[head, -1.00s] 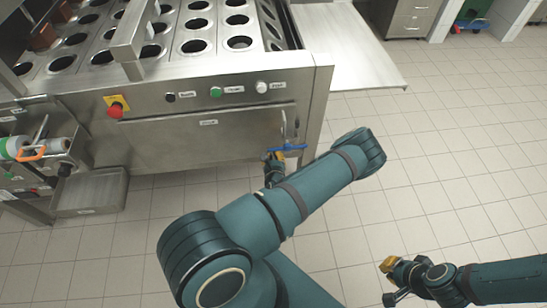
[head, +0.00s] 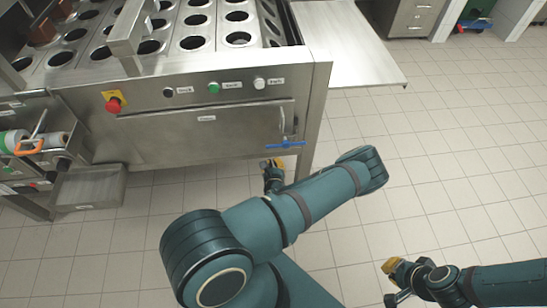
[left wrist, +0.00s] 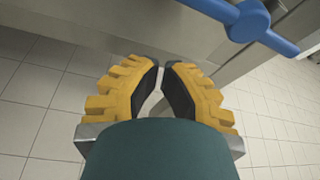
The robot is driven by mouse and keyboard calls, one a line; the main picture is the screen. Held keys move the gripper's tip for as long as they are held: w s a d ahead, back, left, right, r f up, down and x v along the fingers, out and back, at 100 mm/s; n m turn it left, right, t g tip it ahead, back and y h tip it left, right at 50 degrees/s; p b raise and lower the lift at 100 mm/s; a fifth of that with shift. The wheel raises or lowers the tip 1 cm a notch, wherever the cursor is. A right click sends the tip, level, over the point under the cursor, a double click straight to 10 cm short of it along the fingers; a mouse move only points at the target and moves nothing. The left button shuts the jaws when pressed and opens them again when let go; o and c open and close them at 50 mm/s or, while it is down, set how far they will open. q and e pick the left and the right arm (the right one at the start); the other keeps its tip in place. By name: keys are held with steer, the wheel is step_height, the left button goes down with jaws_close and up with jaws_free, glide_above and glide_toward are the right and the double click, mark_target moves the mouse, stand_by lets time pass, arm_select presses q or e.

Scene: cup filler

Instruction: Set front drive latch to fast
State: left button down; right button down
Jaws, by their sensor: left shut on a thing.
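A blue cross-handle (head: 285,144), seemingly the front drive latch, sits at the lower right of the machine's front panel (head: 200,140). It lies nearly level. Its hub and arms also show large at the top right of the left wrist view (left wrist: 248,20). My left gripper (head: 272,165) is just below and left of the handle. In the left wrist view its yellow, black-padded fingers (left wrist: 163,68) are close together at the tips, apart from the handle. What they are shut on is not clear. My right gripper (head: 391,268) is away at the lower right; its jaw opening is unclear.
Above the panel are a red emergency button (head: 113,104) and green (head: 213,88) and white (head: 259,83) buttons. A grey metal bin (head: 90,187) stands at the left. The tiled floor at the right is clear.

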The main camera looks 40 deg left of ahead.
arm_select(q)
steer(key=p+v, duration=0.1)
steer(key=v, duration=0.6)
steer(key=shift+d, duration=0.25)
steer(key=s+d+f+n+g+h, duration=0.1)
steer(key=s+d+n+g+h, duration=0.15)
steer(key=d+n, duration=0.35)
steer(key=s+d+f+n+g+h, duration=0.25)
steer(key=d+n+g, duration=0.2)
steer(key=n, duration=0.35)
steer(key=d+r+n+g+h, duration=0.1)
steer(key=d+r+n+h, duration=0.7)
steer(key=d+r+n, duration=0.3)
steer(key=d+r, duration=0.3)
steer(key=r, duration=0.1)
steer(key=shift+d+n+h, duration=0.35)
steer(key=shift+n+h, duration=0.05)
